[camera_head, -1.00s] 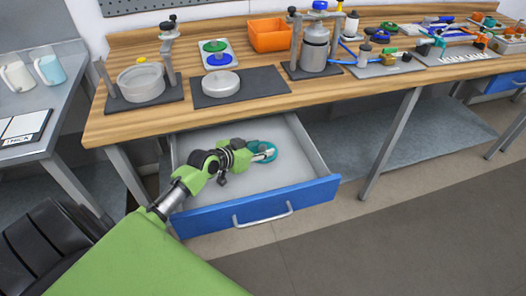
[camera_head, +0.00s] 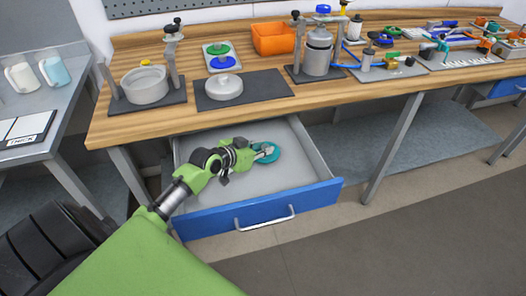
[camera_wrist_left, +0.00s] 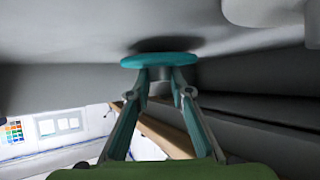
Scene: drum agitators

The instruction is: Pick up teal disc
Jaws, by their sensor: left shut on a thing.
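The teal disc (camera_head: 266,152) is in the open blue-fronted drawer (camera_head: 310,196), near the back right of its pale floor. My left gripper (camera_head: 258,154) reaches into the drawer from the left and is shut on the disc. In the left wrist view the disc (camera_wrist_left: 161,60) shows nearly edge-on at the fingertips (camera_wrist_left: 160,76), with a dark shadow beside it. I cannot tell whether the disc still touches the drawer floor. My right gripper is not in view.
The wooden worktop (camera_head: 130,126) overhangs the back of the drawer. On it stand a white round dish (camera_head: 224,87) on a dark mat, an orange bin (camera_head: 272,39) and a metal canister (camera_head: 318,52). A table leg (camera_head: 392,148) stands right of the drawer.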

